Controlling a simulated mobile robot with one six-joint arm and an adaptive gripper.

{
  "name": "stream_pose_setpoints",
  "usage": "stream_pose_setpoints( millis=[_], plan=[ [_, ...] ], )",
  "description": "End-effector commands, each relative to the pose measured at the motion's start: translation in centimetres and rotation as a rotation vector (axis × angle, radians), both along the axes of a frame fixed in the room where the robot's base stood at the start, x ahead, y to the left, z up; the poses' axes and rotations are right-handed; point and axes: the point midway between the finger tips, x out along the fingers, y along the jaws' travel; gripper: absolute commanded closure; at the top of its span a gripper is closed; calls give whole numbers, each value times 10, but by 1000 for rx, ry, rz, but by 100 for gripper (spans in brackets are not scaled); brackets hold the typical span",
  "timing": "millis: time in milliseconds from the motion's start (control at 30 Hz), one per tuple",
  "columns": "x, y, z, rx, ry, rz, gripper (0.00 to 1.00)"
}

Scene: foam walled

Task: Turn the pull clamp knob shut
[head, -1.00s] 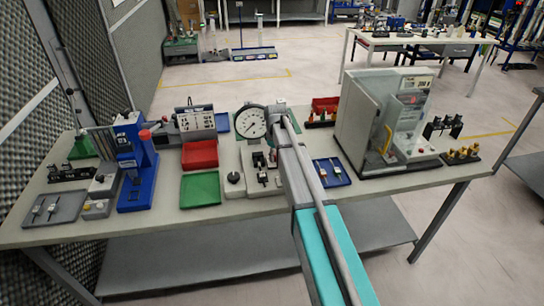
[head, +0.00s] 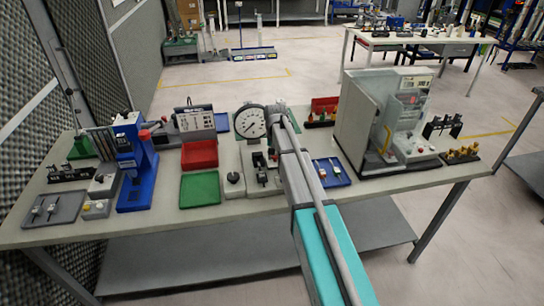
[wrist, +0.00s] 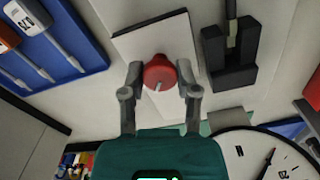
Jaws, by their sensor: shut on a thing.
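The red clamp knob (wrist: 159,73) shows in the wrist view, in front of a pale rectangular block (wrist: 150,42). A short light mark or pin shows on its face. My gripper (wrist: 160,72) is shut on the knob, with one grey finger on each side of it. In the head view my own arm hides the knob and the fingers. The fixture with the round dial gauge (head: 250,122) stands beside the end of my arm there.
A black forked block (wrist: 231,69) holding a rod stands close right of the knob in the wrist view. The gauge (wrist: 262,155) is near at lower right. A blue tray (wrist: 67,50) with tools lies at left. Red (head: 199,154) and green trays (head: 199,188) lie left of the fixture.

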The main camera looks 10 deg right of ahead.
Motion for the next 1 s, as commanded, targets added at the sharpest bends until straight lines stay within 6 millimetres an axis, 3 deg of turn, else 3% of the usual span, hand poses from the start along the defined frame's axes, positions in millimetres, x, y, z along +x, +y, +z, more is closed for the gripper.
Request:
stream_pose_setpoints(
  millis=[300, 833, 867, 1000],
  plan=[
    [-4, 0, 0, 0, 7, -154, 100],
    [-4, 1, 0, 1, 8, -182, 100],
    [-4, 1, 0, 1, 8, -182, 53],
    [-3, 1, 0, 2, 5, -181, 28]
  ],
)
